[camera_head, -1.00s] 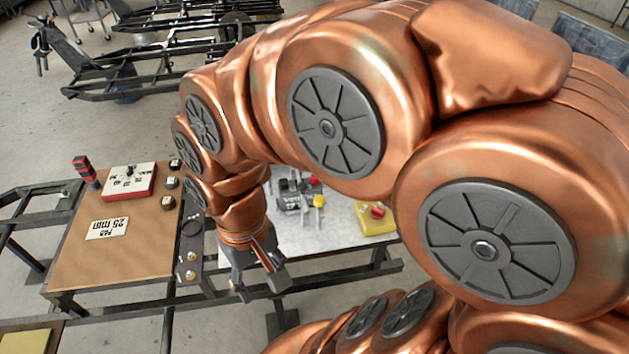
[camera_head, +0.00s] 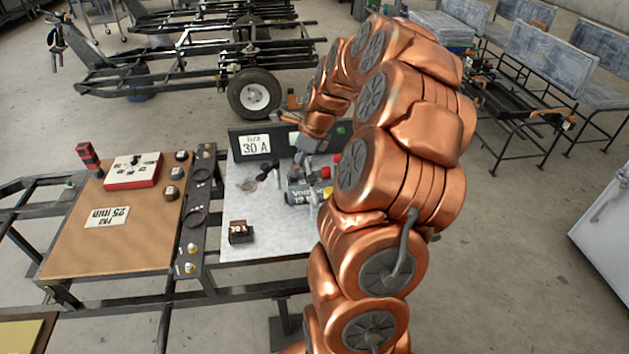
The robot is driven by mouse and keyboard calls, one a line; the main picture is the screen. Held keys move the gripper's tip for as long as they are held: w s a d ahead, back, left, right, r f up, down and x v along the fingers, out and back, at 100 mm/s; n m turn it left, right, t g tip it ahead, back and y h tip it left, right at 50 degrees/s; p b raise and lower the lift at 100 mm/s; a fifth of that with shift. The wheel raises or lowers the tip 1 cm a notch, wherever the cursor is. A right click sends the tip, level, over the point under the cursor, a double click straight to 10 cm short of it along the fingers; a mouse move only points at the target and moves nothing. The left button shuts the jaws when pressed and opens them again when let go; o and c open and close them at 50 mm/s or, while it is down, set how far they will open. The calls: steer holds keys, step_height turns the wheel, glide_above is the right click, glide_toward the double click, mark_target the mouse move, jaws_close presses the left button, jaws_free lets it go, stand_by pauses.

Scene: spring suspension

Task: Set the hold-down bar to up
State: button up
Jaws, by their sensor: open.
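A grey box (camera_head: 296,193) with a white printed label stands on the pale worktop (camera_head: 270,222), partly behind my arm. I cannot make out the hold-down bar clearly; it may be hidden by my arm or too small to tell at this box. My gripper (camera_head: 299,162) is open, pointing down just behind and above the grey box, in front of the dark back panel. I cannot tell whether it touches anything. Red knobs or caps (camera_head: 335,162) show just to its right, and a yellow part (camera_head: 327,194) shows beside my arm.
A small dark brown block (camera_head: 240,232) sits at the front left of the worktop. A dark strip with knobs (camera_head: 190,235) and a brown board (camera_head: 110,243) lie to the left.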

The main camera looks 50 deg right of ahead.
mark_target(313, 177)
steer(key=s+d+f+m, duration=0.1)
steer(key=d+f+m, duration=0.35)
steer(key=d, duration=0.35)
steer(key=shift+h, duration=0.4)
steer(key=shift+p+x, duration=0.5)
steer(key=shift+x, duration=3.1)
steer(key=shift+w+r+t, duration=0.1)
steer(key=shift+w+t, duration=0.05)
steer(key=shift+t, duration=0.15)
jaws_close()
